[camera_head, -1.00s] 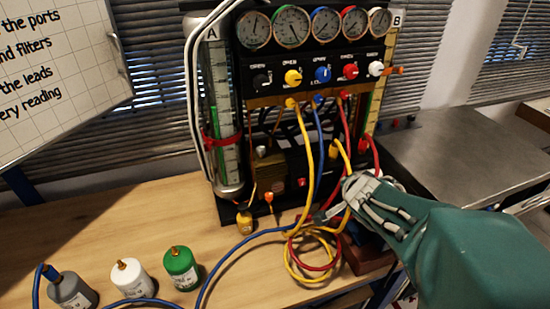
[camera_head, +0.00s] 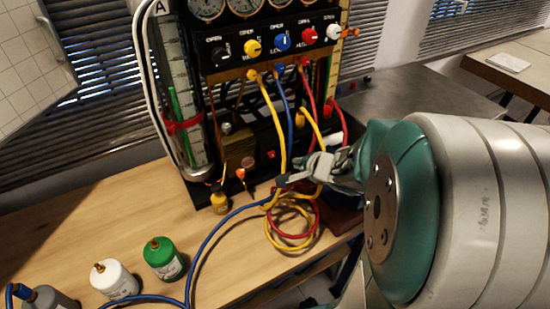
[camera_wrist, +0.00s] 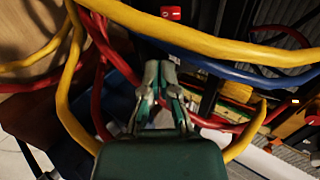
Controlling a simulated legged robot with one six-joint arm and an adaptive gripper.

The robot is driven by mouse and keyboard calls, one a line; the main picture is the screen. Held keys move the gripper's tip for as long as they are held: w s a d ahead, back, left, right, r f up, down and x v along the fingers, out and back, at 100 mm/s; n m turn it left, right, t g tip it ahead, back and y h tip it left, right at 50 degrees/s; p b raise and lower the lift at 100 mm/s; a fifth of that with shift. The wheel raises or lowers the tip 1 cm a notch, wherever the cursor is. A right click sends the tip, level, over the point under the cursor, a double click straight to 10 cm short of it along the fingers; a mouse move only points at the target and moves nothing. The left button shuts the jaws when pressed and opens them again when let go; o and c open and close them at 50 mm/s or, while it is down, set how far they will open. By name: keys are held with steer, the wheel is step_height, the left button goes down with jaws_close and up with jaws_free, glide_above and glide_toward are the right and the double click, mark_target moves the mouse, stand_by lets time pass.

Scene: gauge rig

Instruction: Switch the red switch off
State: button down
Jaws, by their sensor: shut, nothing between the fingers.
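The red switch (camera_head: 271,154) is a small red block on the front of the black lower unit of the gauge rig. In the wrist view the red switch (camera_wrist: 171,13) shows at the top edge, beyond the fingertips. My gripper (camera_head: 284,181) is shut and empty, just below and to the right of the switch in the head view, apart from it in the picture. In the wrist view my gripper (camera_wrist: 157,72) points toward the rig with its fingers together. Whether the switch is on or off is too small to tell.
Yellow hoses (camera_head: 268,110), a blue hose (camera_head: 225,217) and red hoses hang around my gripper; a yellow one crosses between gripper and switch in the wrist view. Green (camera_head: 162,258) and white (camera_head: 113,281) canisters stand on the wooden table (camera_head: 80,240). Gauges and knobs sit above.

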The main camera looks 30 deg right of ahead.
mark_target(272, 155)
steer(key=x, duration=1.4)
steer(key=shift+w+f, duration=0.1)
steer(key=shift+f, duration=0.05)
stand_by(0.4)
steer(key=shift+r, duration=0.8)
